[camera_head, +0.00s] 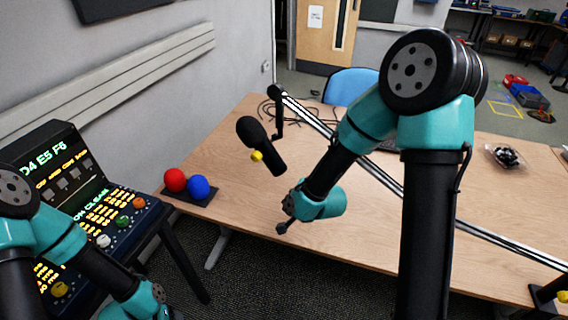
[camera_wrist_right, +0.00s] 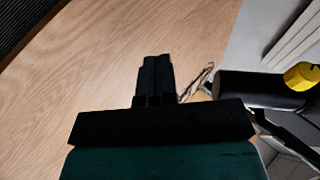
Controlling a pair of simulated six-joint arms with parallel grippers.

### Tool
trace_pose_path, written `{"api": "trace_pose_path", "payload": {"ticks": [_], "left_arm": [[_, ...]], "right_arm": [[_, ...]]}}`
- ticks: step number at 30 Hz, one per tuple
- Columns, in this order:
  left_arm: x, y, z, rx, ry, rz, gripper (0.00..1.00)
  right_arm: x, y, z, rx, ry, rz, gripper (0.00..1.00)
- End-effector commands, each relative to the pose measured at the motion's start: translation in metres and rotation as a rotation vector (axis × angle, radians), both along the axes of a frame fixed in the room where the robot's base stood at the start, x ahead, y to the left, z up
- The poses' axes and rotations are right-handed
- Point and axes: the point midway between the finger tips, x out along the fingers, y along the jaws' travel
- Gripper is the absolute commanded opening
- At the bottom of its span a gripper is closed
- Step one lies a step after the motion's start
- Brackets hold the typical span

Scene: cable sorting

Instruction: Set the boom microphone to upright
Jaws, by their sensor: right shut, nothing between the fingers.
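The black boom microphone (camera_head: 262,146) is in the head view, left of the middle, with a yellow knob (camera_head: 257,156) on its side. It is tilted, its foam head to the upper left and its other end to the lower right. A black cylinder with a yellow knob (camera_wrist_right: 303,75), seemingly the microphone, shows at the right of the right wrist view. My right gripper (camera_head: 283,228) is below the microphone in the head view, apart from it. Its fingers (camera_wrist_right: 155,75) are shut and empty. My left arm is at the lower left; its fingers are not visible.
A long boom arm (camera_head: 330,128) crosses the wooden table (camera_head: 225,150). A red ball (camera_head: 175,180) and a blue ball (camera_head: 198,187) sit on a dark pad at the left corner. A lit control console (camera_head: 80,205) stands at left. Loose cables lie behind the microphone.

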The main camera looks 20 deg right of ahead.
Motion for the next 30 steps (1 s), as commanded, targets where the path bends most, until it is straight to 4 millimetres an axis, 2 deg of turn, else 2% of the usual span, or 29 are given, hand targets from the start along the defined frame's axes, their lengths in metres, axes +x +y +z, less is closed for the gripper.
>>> {"api": "trace_pose_path", "payload": {"ticks": [1,9,15,20,30], "left_arm": [[0.0,0.0,0.0,0.0,0.0,0.0,0.6],[0.0,0.0,0.0,0.0,0.0,0.0,0.6],[0.0,0.0,0.0,0.0,0.0,0.0,0.6],[0.0,0.0,0.0,0.0,0.0,0.0,0.6],[0.0,0.0,0.0,0.0,0.0,0.0,0.6]], "right_arm": [[0.004,-0.006,0.019,0.016,-0.022,-0.01,0.0],[0.013,-0.033,0.106,0.086,-0.098,-0.051,0.0],[0.009,-0.051,0.156,0.113,-0.137,-0.079,0.0],[0.007,-0.056,0.171,0.119,-0.146,-0.088,0.0],[0.007,-0.056,0.17,0.119,-0.146,-0.088,0.0]]}}
